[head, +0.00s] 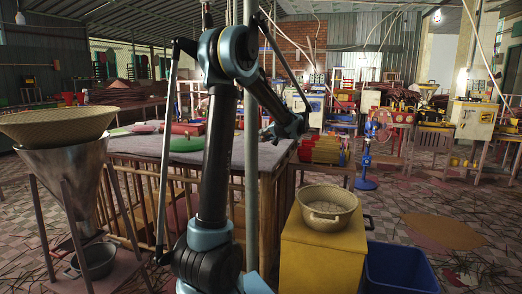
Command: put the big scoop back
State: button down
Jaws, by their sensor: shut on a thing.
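My arm rises in the middle of the head view and bends over to the right. My gripper (290,127) is the small dark shape at its far end, in front of the right end of the grey-topped table (148,146). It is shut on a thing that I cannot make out. The fingers do not show clearly. I cannot pick out the big scoop for certain.
A blue bin (400,268) stands right of the yellow box. A metal funnel (68,180) with a woven basket (50,127) stands at left, with a dark pan (96,261) below. A green thing (188,145) lies on the table. Floor at right is fairly open.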

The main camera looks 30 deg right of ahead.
jog(key=shift+s+d+f, duration=0.1)
jog(key=shift+f, duration=1.3)
jog(key=shift+s+d+f, duration=0.1)
jog(key=shift+f, duration=1.3)
jog(key=c, duration=1.5)
grip_release()
jog(key=v, duration=1.2)
